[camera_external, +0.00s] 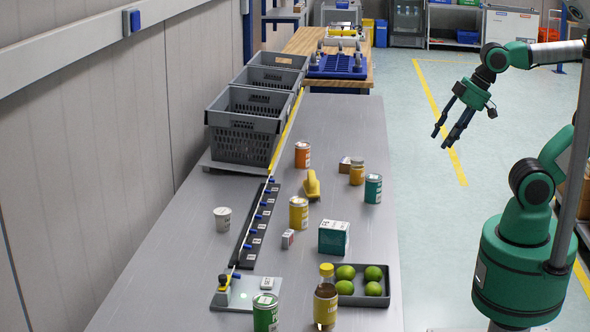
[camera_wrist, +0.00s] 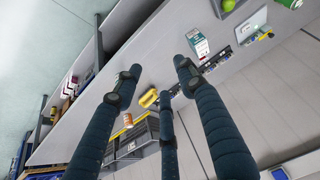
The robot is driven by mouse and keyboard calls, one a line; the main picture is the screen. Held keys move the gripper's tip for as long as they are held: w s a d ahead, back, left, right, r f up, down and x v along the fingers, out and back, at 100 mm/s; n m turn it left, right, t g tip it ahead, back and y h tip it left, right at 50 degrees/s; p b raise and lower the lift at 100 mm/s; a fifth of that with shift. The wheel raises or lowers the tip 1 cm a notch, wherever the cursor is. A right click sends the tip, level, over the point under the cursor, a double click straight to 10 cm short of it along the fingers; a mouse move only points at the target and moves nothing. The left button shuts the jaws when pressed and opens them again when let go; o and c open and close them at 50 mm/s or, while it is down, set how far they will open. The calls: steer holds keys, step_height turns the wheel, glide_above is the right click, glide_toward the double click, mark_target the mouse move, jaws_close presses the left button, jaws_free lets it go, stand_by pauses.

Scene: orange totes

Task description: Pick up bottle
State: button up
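The limes' tray (camera_external: 365,299) touches or nearly touches the bottle's right side; the green can (camera_external: 265,313) is at its left. A teal box (camera_external: 334,237), several cans and a yellow scanner-like object (camera_external: 312,184) stand farther back. Grey crates (camera_external: 240,148) line the wall side.

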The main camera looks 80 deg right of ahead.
steer(key=o, duration=0.7)
steer(key=shift+c, duration=0.2)
